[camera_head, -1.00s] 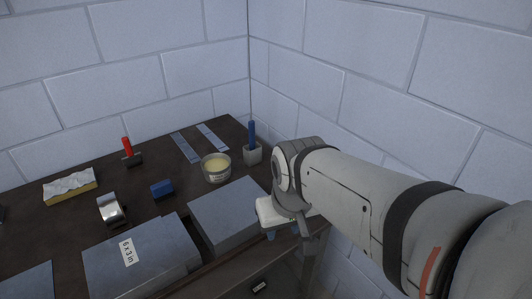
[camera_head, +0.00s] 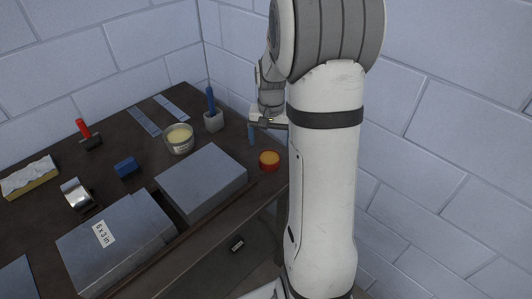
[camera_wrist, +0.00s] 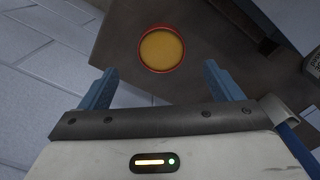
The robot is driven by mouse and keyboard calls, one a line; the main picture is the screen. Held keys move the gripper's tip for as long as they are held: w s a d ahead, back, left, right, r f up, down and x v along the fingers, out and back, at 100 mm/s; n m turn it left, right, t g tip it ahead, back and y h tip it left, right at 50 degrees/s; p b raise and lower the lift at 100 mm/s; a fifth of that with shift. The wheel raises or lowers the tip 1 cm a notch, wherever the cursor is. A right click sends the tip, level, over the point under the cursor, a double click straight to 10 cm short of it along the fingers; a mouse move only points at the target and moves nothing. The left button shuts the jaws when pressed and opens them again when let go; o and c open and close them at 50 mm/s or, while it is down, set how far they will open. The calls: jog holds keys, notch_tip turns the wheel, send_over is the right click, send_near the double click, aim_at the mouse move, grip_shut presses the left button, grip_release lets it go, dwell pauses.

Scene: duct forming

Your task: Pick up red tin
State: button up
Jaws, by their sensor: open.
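The red tin (camera_head: 269,161) is a small round tin with a red rim and an orange-yellow top. It sits near the right front corner of the dark workbench (camera_head: 118,185). In the wrist view the red tin (camera_wrist: 161,49) shows from above, beyond the fingertips and roughly centred between them. My gripper (camera_wrist: 157,80) is open with two blue fingers, empty and apart from the tin. In the head view my gripper (camera_head: 252,133) is partly hidden by my arm, and a blue finger shows just behind and left of the tin.
A grey metal duct box (camera_head: 203,180) lies left of the tin, with a labelled box (camera_head: 115,240) farther left. Behind stand a tin of pale yellow contents (camera_head: 179,138) and a blue-handled tool in a grey holder (camera_head: 213,118). Block walls close the back and right.

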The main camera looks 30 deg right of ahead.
aim_at(269, 157)
jog(key=f, duration=0.5)
jog(key=f+p, duration=0.1)
jog(key=f, duration=0.2)
jog(key=shift+w, duration=0.35)
jog(key=shift+r, duration=0.1)
jog(key=c, duration=1.2)
